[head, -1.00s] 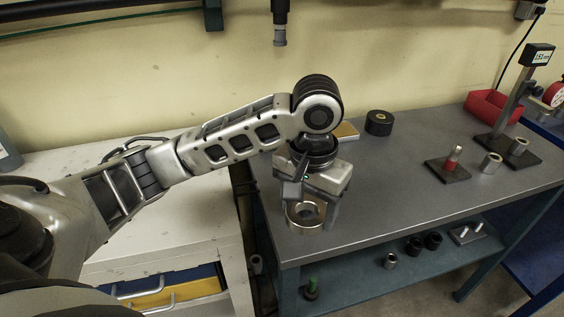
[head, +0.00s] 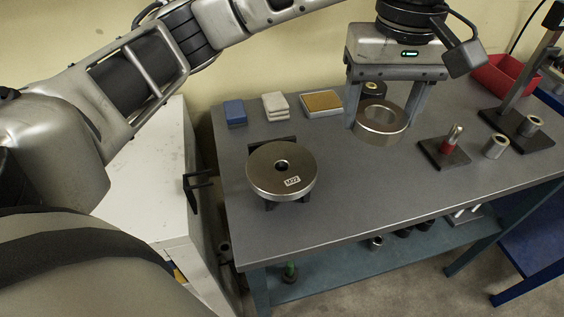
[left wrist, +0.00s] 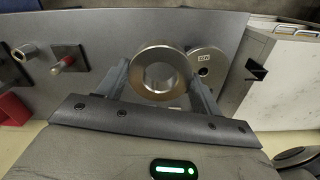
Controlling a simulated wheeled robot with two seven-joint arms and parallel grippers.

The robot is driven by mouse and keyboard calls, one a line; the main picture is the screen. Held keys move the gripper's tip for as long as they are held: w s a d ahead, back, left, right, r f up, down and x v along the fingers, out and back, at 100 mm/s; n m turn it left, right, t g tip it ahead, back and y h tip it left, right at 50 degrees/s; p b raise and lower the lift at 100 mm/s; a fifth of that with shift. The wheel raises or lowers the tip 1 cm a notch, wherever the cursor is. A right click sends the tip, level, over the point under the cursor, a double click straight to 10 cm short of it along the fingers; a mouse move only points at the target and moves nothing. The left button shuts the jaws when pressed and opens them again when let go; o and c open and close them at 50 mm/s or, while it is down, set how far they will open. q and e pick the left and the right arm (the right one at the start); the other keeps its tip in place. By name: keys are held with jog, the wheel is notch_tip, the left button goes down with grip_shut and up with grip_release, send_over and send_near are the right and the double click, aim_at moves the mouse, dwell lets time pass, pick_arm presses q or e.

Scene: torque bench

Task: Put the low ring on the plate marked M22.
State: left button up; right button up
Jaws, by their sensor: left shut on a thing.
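The low ring (head: 376,138), a wide steel ring with a large hole, is held between the two fingers of my left gripper (head: 382,122), which is shut on it. The ring looks level and clear of the bench top. The plate marked M22 (head: 262,180), a round steel disc with a small centre hole and a white label, stands on short feet at the bench's left, bare on top. The ring is right of the plate and apart from it. The left wrist view shows the ring (left wrist: 137,74) between the fingers, with the plate (left wrist: 212,72) beyond at right. My right gripper is not in view.
Blue (head: 235,112) and white (head: 275,105) blocks and a tan-topped pad (head: 321,102) lie along the back. A black roll (head: 373,88) is behind the ring. At right are a red-pin stand (head: 445,155), a steel sleeve (head: 495,146) and a red bin (head: 498,76).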

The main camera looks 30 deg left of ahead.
pick_arm(q)
jog(key=s+a+f, duration=0.2)
jog(key=a+f, duration=0.2)
jog(key=a, duration=0.4)
jog(key=b, duration=0.2)
send_over(282, 164)
jog(key=f, duration=0.2)
jog(key=d+f, duration=0.1)
jog(key=f, duration=0.1)
jog(key=shift+w+f, duration=0.1)
jog(key=shift+f, duration=0.2)
jog(key=shift+a+f+b, duration=0.25)
jog(key=shift+a+b, duration=0.05)
jog(key=shift+a+f, duration=0.2)
jog(key=shift+f, duration=0.15)
notch_tip(282, 164, down, 3)
jog(key=shift+r, duration=0.1)
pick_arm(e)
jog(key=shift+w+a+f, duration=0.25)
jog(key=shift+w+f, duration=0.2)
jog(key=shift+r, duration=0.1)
pick_arm(q)
jog(key=o, duration=1.4)
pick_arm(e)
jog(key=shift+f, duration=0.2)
